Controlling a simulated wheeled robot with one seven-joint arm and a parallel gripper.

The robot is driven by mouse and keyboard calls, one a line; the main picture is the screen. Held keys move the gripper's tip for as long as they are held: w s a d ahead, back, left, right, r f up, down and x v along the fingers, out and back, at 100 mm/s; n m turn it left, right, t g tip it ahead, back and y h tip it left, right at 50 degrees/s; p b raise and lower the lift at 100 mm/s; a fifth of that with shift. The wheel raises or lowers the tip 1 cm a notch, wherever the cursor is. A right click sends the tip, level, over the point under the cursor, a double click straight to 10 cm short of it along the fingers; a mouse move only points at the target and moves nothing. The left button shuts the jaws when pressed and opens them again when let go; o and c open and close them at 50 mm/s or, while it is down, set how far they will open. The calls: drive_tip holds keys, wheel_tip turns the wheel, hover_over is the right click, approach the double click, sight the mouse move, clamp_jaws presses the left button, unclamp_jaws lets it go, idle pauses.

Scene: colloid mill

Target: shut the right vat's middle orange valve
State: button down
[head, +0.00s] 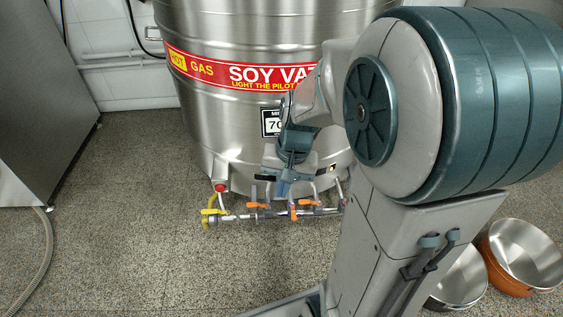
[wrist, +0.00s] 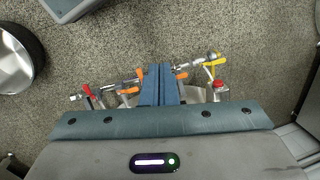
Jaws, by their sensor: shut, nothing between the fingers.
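A steel vat (head: 215,120) labelled "SOY VAT" stands ahead, with a pipe of valves low along its front. The middle orange valve (head: 293,211) has its handle pointing across the pipe, towards me. Another orange valve (head: 254,206) is to its left and a third (head: 316,203) to its right. My gripper (head: 282,190) is shut and empty, fingers pointing down, close to the pipe just left of the middle handle. In the wrist view the shut fingers (wrist: 161,70) lie between the middle orange handle (wrist: 140,73) and another orange handle (wrist: 182,76). Whether they touch the middle handle is unclear.
A yellow valve (head: 210,211) and a red knob (head: 220,187) sit at the pipe's left end. Metal pots (head: 525,250) stand on the floor at right. A steel cabinet (head: 45,100) and hose (head: 45,250) are at left. The floor before the vat is clear.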

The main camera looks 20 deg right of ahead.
drive_tip(key=w+d+f+m+y+p, duration=0.1)
drive_tip(key=w+d+f+m+p, duration=0.1)
drive_tip(key=w+d+f+m, duration=0.3)
drive_tip(key=m+y+p, duration=0.1)
drive_tip(key=m+p, duration=0.1)
drive_tip(key=m, duration=0.5)
hover_over(294, 216)
drive_tip(key=s+d, duration=0.1)
drive_tip(key=d, duration=0.4)
wheel_tip(294, 216, down, 10)
drive_tip(key=s+d+f+m+p, duration=0.1)
drive_tip(key=d+f+m, duration=0.2)
drive_tip(key=d+f, duration=0.3)
drive_tip(key=shift+f+m+t, duration=0.4)
drive_tip(key=shift+f, duration=0.55)
drive_tip(key=w+a+f+b, duration=0.1)
drive_tip(key=a+f+b, duration=0.4)
drive_tip(key=a+f, duration=0.2)
drive_tip(key=shift+w+x, duration=0.2)
drive_tip(key=shift+x, duration=0.95)
